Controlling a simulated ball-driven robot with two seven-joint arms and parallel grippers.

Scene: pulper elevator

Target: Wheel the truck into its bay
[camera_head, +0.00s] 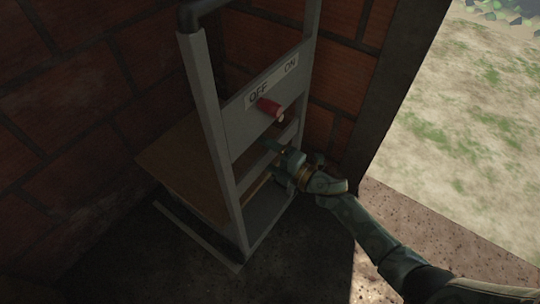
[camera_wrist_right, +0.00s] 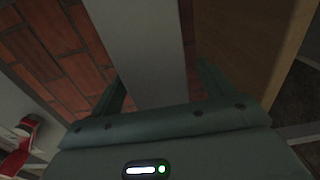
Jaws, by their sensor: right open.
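The truck (camera_head: 216,130) is a grey upright frame with two rails, crossbars and a black grip at its top left. It stands against the brick walls in a corner. A panel between its rails reads OFF and ON and carries a red lever (camera_head: 270,107) near OFF; the lever also shows in the right wrist view (camera_wrist_right: 22,140). My right gripper (camera_head: 276,162) is open at the lower crossbars, below the lever. In the right wrist view a grey bar (camera_wrist_right: 143,50) of the frame lies between its spread fingers; contact cannot be told. My left gripper is out of view.
A brown board or box (camera_head: 180,165) sits behind the frame's left rail. Brick walls (camera_head: 75,90) close in the left and back. A dark post edge (camera_head: 392,85) stands at the right, with open grassy ground (camera_head: 475,130) beyond. Dark floor lies in front.

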